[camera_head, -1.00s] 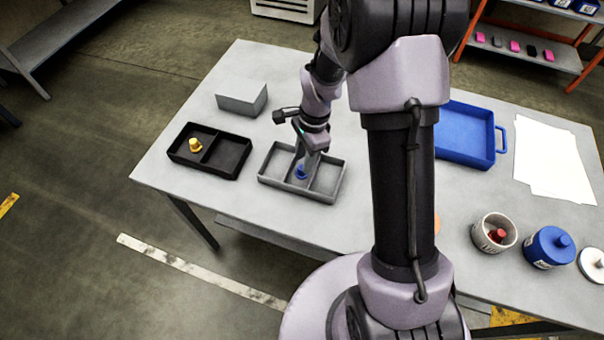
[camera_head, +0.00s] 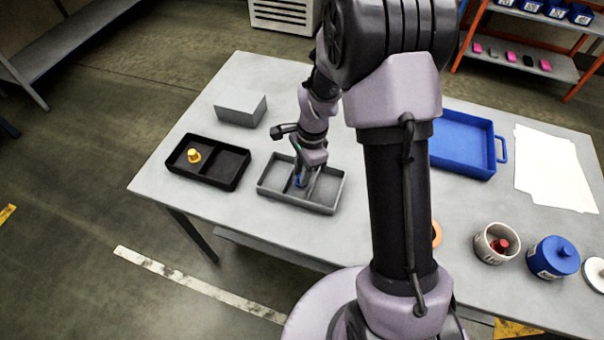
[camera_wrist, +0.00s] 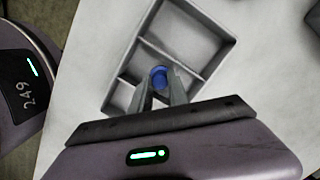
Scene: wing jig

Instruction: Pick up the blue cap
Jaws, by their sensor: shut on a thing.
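The blue cap (camera_wrist: 159,77) is between the two fingertips of my gripper (camera_wrist: 160,92) in the wrist view. My gripper is shut on it. In the head view my gripper (camera_head: 302,178) is over the grey divided tray (camera_head: 325,208), and only a bit of blue shows at its fingertips. The grey tray also shows in the wrist view (camera_wrist: 196,25), under and beyond the cap. The gap between the cap and the tray floor is hard to judge.
A black divided tray (camera_head: 228,183) with a yellow piece (camera_head: 194,155) stands left of the grey tray. A blue tray (camera_head: 462,143), white sheets (camera_head: 550,170), a white cup (camera_head: 487,250) with a red piece and a blue container (camera_head: 553,258) are at right.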

